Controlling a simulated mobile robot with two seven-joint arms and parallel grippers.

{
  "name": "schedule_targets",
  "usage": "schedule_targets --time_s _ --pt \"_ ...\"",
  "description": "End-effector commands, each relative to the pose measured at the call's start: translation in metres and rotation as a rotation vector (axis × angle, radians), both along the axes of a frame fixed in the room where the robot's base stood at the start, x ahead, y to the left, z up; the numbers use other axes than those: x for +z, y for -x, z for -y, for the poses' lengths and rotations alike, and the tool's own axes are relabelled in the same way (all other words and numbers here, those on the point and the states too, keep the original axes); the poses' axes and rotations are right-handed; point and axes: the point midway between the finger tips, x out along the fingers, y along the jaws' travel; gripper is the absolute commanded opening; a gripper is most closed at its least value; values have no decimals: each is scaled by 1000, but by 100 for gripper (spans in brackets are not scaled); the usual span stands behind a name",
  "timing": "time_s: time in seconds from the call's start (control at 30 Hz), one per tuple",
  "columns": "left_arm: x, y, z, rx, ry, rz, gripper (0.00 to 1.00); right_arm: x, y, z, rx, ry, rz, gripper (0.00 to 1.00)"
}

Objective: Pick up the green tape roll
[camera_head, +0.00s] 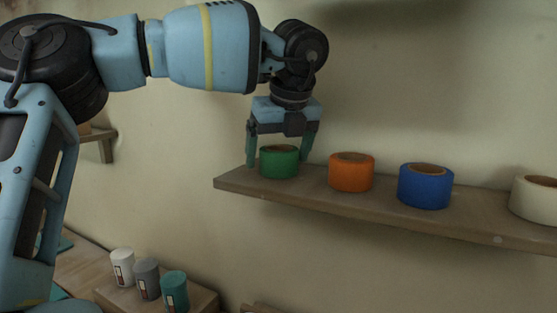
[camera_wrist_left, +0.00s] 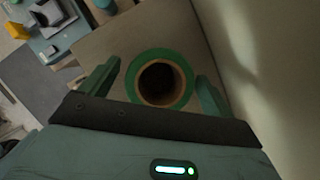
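The green tape roll (camera_head: 279,162) lies flat at the left end of the wall shelf (camera_head: 480,224) in the head view. My left gripper (camera_head: 279,160) points down over it, with one finger at each side of the roll. In the left wrist view the green tape roll (camera_wrist_left: 160,55) shows its round top and dark hole between the two spread fingers of my left gripper (camera_wrist_left: 158,85). Gaps show between the fingers and the roll, so the gripper is open. My right gripper is not in view.
An orange roll (camera_head: 351,172), a blue roll (camera_head: 426,186) and a cream roll (camera_head: 536,199) stand to the right on the shelf. Below are white (camera_head: 122,267), grey (camera_head: 147,279) and teal (camera_head: 175,291) cans. The wall is close behind.

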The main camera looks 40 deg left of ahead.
Motion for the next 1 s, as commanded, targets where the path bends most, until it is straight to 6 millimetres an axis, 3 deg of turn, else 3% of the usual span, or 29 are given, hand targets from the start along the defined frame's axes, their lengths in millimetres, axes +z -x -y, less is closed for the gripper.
schedule_targets --time_s 0.03,0.33,0.83,1.0 --pt "0 0 0 0 0 0 81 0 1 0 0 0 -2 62" --pt "1 0 0 0 0 0 42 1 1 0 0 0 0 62" --pt "5 2 1 0 0 0 42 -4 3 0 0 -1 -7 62" --pt "24 3 2 1 -1 2 42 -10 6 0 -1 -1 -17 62"
